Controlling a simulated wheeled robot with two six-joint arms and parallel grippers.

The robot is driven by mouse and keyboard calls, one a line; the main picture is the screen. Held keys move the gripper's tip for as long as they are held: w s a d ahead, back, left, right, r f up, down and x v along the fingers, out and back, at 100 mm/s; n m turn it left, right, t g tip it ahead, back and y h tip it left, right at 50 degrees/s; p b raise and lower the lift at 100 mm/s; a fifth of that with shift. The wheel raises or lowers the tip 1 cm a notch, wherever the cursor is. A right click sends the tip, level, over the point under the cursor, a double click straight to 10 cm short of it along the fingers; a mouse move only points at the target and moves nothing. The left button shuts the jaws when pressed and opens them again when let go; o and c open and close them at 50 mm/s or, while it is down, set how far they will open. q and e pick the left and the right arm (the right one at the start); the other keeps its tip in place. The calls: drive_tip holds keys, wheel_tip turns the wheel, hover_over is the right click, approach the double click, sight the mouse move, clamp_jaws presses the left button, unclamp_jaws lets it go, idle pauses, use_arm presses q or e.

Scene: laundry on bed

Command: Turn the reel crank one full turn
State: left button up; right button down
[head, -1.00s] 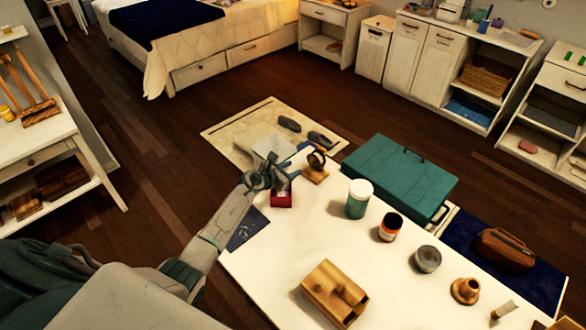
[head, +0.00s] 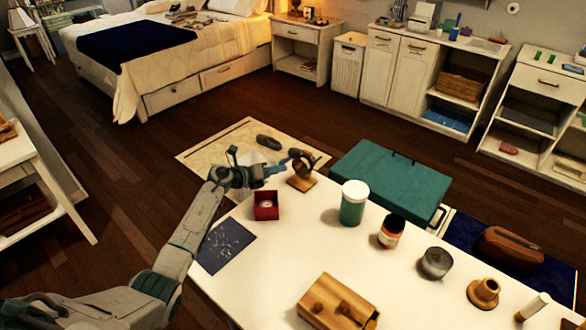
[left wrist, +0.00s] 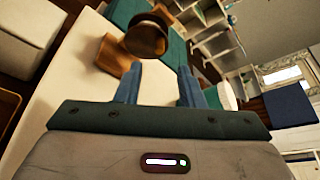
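The reel (head: 306,165) stands on a small wooden base (head: 302,183) at the far left corner of the white table (head: 262,269). It has a dark round body. My left gripper (head: 293,165) is just left of the reel, its fingers pointing at it. In the left wrist view the reel (left wrist: 147,38) is ahead of and slightly left of the fingers. The fingers (left wrist: 156,90) are spread apart with nothing between them, so the gripper is open. I cannot make out the crank clearly. My right gripper is not in view.
A red box (head: 266,206) lies near the left table edge, below my left arm. A teal-and-white jar (head: 353,204), an orange-and-black jar (head: 390,231), a grey cup (head: 435,262) and a wooden box (head: 337,304) stand to the right and nearer. A teal case (head: 392,182) is beyond the table.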

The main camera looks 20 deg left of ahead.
sight(300, 167)
use_arm(q)
drive_tip(key=x, duration=0.7)
drive_tip(key=shift+w+d+f, duration=0.2)
drive_tip(key=shift+w+d, duration=0.05)
drive_tip(key=shift+w, duration=0.05)
clamp_jaws()
